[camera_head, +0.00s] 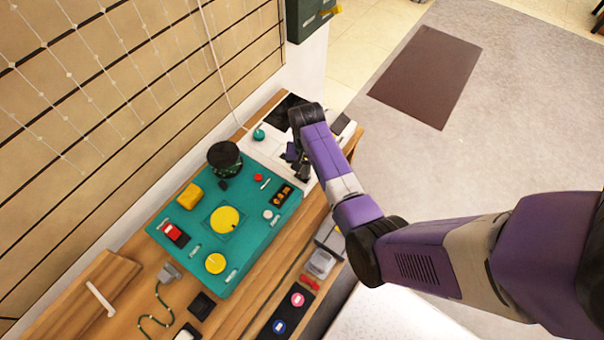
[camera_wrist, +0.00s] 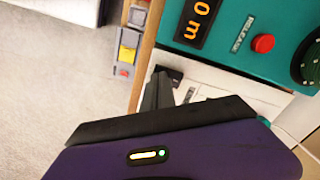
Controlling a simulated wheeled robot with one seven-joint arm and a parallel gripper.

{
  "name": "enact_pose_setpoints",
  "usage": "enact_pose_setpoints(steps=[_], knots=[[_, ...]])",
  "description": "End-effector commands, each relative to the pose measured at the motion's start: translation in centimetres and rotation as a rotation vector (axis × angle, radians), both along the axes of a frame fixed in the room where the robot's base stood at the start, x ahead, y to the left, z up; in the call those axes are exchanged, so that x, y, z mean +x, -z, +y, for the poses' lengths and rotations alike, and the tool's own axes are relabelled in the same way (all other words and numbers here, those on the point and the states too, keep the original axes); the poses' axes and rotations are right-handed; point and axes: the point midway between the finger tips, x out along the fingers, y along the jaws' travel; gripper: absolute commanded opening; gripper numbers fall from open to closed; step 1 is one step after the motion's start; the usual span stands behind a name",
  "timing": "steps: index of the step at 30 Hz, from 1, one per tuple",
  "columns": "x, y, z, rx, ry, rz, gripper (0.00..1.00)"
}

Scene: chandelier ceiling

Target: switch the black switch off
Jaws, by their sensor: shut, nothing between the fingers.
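My gripper (camera_head: 301,170) is shut and empty. It points down over the white panel, beside the right end of the teal control box (camera_head: 240,262). In the wrist view its dark fingers (camera_wrist: 163,90) reach toward a small black piece (camera_wrist: 173,76) at the white panel's edge, below the box. I cannot tell whether they touch it, or whether this piece is the black switch. In the head view a flat black square (camera_head: 203,305) lies on the wooden table in front of the box. My wrist and gripper cover part of the white panel.
The box carries a red switch (camera_head: 174,234), yellow knobs (camera_head: 225,220) and a red button (camera_head: 258,177), also in the wrist view (camera_wrist: 263,43). A black round part (camera_head: 224,158) stands at its back. A black strip with coloured buttons (camera_head: 288,312) lies along the front. Open floor (camera_head: 480,140) is at right.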

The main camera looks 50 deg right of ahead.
Motion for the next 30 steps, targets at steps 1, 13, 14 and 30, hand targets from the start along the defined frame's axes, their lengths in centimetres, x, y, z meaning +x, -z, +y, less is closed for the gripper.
enact_pose_setpoints(steps=[1,13,14,30], knots=[[0.0,-0.8,0.0,0.000,0.000,0.000,0.00],[0.0,-3.6,0.0,0.000,0.000,0.000,0.00],[0.0,-3.8,0.0,0.000,0.000,0.000,0.00],[0.0,-6.2,0.0,0.001,0.000,0.001,0.00]])
